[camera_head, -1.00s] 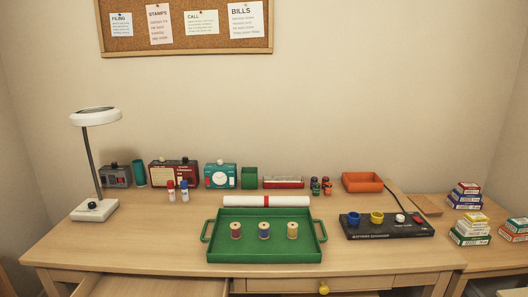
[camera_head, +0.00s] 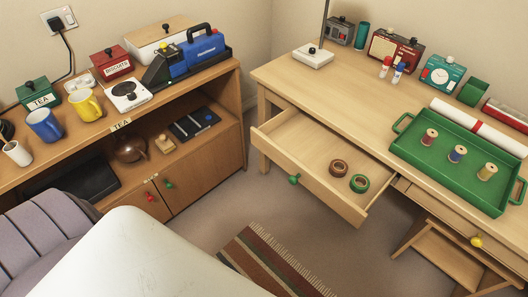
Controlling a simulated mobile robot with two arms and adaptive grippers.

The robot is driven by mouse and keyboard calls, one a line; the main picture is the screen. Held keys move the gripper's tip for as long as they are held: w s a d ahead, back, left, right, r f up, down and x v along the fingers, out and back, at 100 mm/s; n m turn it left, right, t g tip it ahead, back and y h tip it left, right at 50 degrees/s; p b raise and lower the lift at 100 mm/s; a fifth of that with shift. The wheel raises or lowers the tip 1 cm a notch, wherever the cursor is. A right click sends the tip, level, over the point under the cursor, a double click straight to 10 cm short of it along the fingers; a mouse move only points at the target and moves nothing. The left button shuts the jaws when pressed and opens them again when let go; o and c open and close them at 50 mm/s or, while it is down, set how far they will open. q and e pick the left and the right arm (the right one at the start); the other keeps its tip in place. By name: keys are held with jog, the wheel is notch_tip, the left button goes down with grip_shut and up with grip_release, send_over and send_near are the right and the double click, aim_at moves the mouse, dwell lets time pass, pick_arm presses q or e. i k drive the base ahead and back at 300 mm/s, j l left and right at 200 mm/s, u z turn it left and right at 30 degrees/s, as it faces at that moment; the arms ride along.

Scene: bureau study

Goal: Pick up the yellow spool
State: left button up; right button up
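The yellow spool (camera_head: 487,171) stands upright in the green tray (camera_head: 436,171) on the desk, at the right of the head view. A blue spool (camera_head: 457,153) and a red spool (camera_head: 429,137) stand in a row with it, to its left. The three spools are apart from one another. Neither of my grippers is in view.
A white-and-red paper roll (camera_head: 478,127) lies behind the tray. A sideboard (camera_head: 205,135) with mugs and tins is at left. A striped rug (camera_head: 270,265) lies on the floor.

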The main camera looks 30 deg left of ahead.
aim_at(490, 169)
jog(key=u, duration=0.6)
jog(key=z, duration=1.35)
jog(key=l, duration=0.1)
jog(key=i+u, duration=0.05)
